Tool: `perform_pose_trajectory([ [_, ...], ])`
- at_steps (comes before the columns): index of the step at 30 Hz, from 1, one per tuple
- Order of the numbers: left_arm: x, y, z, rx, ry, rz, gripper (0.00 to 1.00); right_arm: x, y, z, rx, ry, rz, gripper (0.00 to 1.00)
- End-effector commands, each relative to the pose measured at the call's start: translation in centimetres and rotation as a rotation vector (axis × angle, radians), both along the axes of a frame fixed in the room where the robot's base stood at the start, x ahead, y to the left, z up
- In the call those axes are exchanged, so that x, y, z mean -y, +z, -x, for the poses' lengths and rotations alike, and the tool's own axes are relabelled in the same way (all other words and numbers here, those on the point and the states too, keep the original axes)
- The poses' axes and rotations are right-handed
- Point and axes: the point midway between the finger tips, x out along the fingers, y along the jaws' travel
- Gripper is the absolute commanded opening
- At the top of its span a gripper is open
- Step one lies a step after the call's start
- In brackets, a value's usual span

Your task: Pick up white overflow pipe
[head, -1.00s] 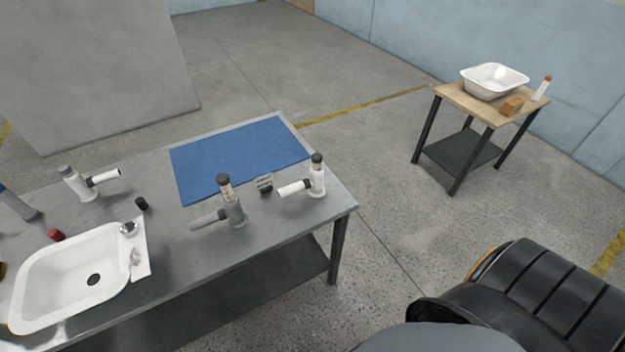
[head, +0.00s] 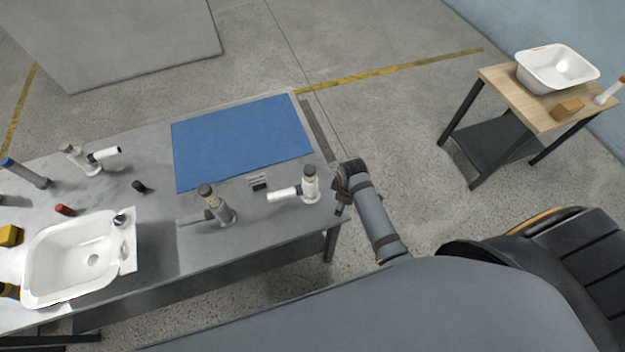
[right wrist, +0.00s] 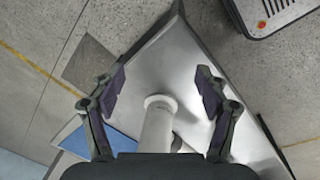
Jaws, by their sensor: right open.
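A white overflow pipe (head: 310,186) with a white side branch and a dark, tan-banded cap stands upright near the right end of the metal table (head: 160,240). My right gripper (head: 340,208) is beside it at the table's right edge, partly hidden by its own wrist. In the right wrist view, my right gripper (right wrist: 160,93) is open, with one finger on each side of a white pipe (right wrist: 158,125) with a round flanged end; the fingers appear apart from it. A similar white pipe (head: 75,160) stands farther left, and a grey one (head: 219,207) stands nearer. My left gripper is not in view.
A blue mat (head: 240,140) covers the table's back right. A small dark-and-white block (head: 258,182) sits between the grey and white pipes. A white basin (head: 70,262) is at the left. A wooden side table (head: 510,95) with another basin stands far right.

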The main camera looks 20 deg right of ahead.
Motion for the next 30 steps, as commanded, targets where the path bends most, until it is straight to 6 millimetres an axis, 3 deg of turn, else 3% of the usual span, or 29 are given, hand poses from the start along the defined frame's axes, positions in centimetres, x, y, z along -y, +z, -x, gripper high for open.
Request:
perform_pose_trajectory([
  [3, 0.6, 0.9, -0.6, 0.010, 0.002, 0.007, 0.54, -1.5, 3.2, -2.9, -0.031, 0.206, 0.005, 0.75],
  [9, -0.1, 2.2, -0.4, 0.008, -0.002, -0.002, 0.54, -4.2, 9.5, -7.3, -0.092, 0.636, 0.011, 0.75],
  [12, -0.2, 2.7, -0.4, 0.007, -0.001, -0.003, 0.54, -5.4, 12.4, -8.8, -0.117, 0.832, 0.009, 0.75],
  [15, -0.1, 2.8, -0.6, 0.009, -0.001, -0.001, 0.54, -6.0, 14.0, -9.5, -0.133, 0.948, 0.005, 0.75],
  [20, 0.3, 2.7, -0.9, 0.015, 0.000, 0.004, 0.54, -6.2, 14.2, -9.6, -0.140, 0.989, 0.004, 0.75],
  [30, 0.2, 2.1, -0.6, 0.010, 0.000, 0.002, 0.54, -6.3, 9.2, -9.6, -0.138, 0.985, 0.004, 0.75],
])
